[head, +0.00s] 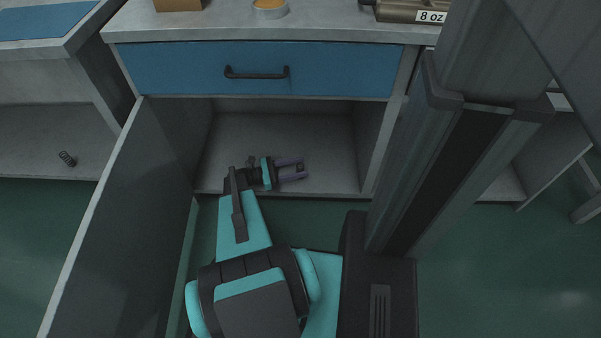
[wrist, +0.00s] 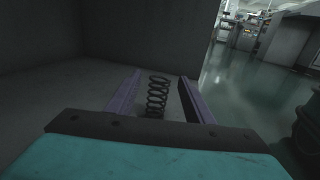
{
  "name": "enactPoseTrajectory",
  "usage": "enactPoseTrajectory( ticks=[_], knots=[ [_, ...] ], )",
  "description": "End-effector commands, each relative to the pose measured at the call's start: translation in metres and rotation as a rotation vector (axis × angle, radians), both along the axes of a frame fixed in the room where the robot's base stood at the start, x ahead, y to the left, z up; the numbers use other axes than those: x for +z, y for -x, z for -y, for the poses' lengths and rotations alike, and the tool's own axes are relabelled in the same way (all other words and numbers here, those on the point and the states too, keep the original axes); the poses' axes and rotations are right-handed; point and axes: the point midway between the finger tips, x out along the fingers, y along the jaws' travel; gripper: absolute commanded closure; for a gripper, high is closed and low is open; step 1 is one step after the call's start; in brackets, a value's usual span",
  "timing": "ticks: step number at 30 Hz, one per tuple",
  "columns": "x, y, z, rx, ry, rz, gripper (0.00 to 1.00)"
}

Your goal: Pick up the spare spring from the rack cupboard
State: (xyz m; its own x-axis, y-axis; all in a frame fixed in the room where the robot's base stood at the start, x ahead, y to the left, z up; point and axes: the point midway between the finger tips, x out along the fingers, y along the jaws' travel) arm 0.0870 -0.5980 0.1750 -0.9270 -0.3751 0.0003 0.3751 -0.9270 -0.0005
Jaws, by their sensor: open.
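A dark coil spring (wrist: 157,95) stands upright between the two purple fingers in the wrist view, with a gap on each side. My gripper (head: 303,168) is open inside the cupboard, low above its floor (head: 330,150); its fingers point right in the head view. It also shows in the wrist view (wrist: 160,77). In the head view I cannot clearly make out the spring between the fingers.
The cupboard door (head: 120,230) stands open on the left. The cupboard's right side wall (head: 378,150) is beyond my fingertips. A blue drawer (head: 260,70) closes off the space above.

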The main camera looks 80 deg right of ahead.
Motion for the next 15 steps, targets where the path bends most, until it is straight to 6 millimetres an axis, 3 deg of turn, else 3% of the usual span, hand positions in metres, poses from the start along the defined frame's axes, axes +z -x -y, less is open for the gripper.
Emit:
enactPoseTrajectory(
  ticks=[15],
  knots=[
    [-0.0014,0.0085,0.0028,-0.003,0.001,0.001,0.53]
  ],
)
